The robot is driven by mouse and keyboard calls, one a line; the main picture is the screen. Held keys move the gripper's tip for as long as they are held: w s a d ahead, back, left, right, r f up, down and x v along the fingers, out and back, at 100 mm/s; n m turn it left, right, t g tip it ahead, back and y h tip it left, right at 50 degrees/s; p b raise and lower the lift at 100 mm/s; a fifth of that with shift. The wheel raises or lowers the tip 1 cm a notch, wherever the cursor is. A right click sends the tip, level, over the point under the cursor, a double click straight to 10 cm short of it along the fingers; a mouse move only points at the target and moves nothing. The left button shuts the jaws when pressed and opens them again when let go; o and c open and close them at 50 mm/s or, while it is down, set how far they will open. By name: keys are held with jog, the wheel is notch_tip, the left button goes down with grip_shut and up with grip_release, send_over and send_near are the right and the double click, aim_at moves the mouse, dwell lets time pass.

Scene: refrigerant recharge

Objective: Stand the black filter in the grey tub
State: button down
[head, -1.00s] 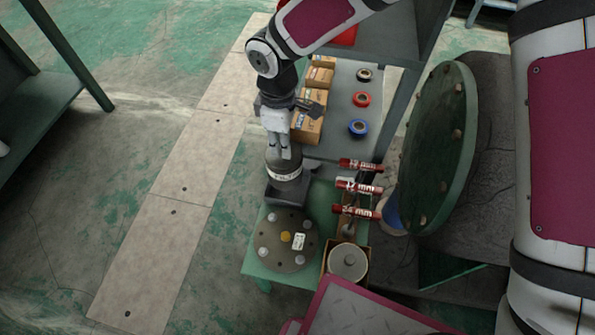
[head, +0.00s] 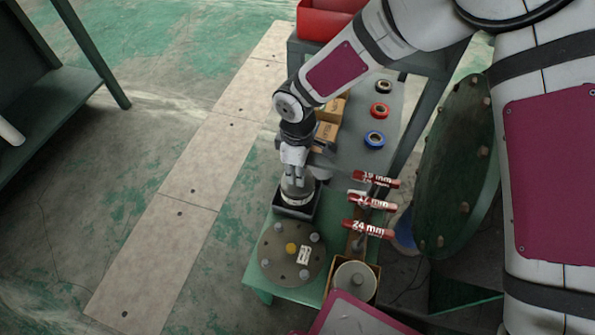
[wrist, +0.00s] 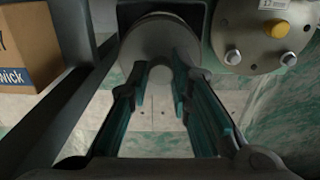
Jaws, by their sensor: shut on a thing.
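The black filter (head: 298,191) is a dark cylinder with a pale printed band. In the head view it is upright, with its lower part within the outline of the grey tub (head: 296,211). The tub's front wall hides its base, so I cannot tell whether it rests on the tub floor. My gripper (head: 294,168) is above it, shut on its top. In the wrist view the filter's round grey body (wrist: 160,35) is between and beyond the two fingers (wrist: 160,75), which grip near its narrow end.
A round bolted flange (head: 291,251) lies on the green bench (head: 258,278) in front of the tub. Cardboard boxes (head: 327,131) and tape rolls (head: 374,140) are on the grey shelf behind. A large green flange (head: 457,170) is further right.

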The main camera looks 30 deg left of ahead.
jog(key=c, duration=1.5)
grip_release()
jog(key=shift+o, duration=0.2)
notch_tip(320, 180, up, 12)
jog(key=p, duration=0.3)
jog(key=shift+p, duration=0.35)
jog(key=shift+r, duration=0.1)
